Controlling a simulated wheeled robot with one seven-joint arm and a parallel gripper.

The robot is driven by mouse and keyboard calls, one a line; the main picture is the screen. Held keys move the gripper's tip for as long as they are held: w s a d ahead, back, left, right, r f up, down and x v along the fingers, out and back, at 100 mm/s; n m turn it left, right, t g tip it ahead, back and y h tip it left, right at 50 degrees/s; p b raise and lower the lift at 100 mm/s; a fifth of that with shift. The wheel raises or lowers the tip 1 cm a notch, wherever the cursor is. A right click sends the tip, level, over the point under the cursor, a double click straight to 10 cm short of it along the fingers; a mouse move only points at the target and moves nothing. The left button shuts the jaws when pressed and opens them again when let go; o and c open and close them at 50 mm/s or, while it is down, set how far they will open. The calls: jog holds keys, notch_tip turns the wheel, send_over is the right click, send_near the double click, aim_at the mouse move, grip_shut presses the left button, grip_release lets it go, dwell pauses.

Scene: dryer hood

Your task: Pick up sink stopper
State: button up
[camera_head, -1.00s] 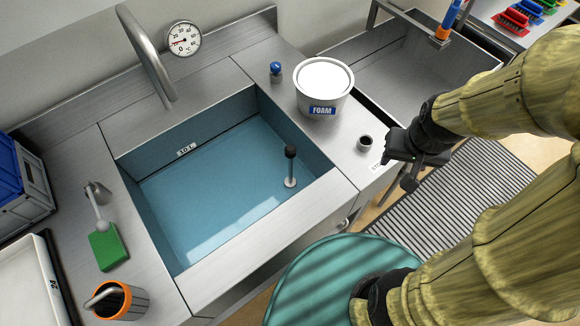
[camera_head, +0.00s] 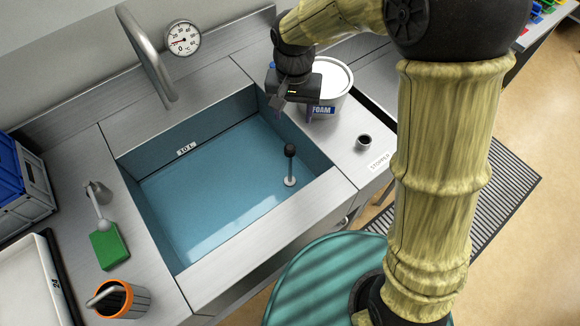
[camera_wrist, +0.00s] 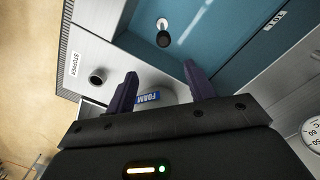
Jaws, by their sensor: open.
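The sink stopper (camera_head: 290,164) is a thin upright post with a black knob on top and a pale disc at its foot. It stands in the water-filled blue sink (camera_head: 225,195), near its right side. In the wrist view the stopper (camera_wrist: 163,32) shows near the top, beyond the fingertips. My gripper (camera_head: 281,110) is above the sink's back right corner, in front of the foam tub, apart from the stopper. In the wrist view its two fingers (camera_wrist: 161,72) are spread with nothing held between them.
A white FOAM tub (camera_head: 341,80) stands close behind my gripper. A small dark-holed holder (camera_head: 363,142) sits by the STOPPER label (camera_head: 380,161) on the right counter. The curved faucet (camera_head: 148,58) rises at the sink's back. A green sponge brush (camera_head: 109,247) lies left.

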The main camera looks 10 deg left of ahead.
aim_at(290, 147)
notch_tip(290, 147, down, 12)
jog(key=shift+f+p, duration=0.15)
jog(key=shift+p, duration=0.75)
jog(key=shift+a+f+p, duration=0.2)
jog(key=shift+f+p, duration=0.25)
jog(key=shift+f, duration=0.85)
jog(key=shift+a+f+p, duration=0.2)
jog(key=shift+f+p, duration=0.25)
jog(key=shift+f, duration=0.85)
jog(key=c, duration=1.1)
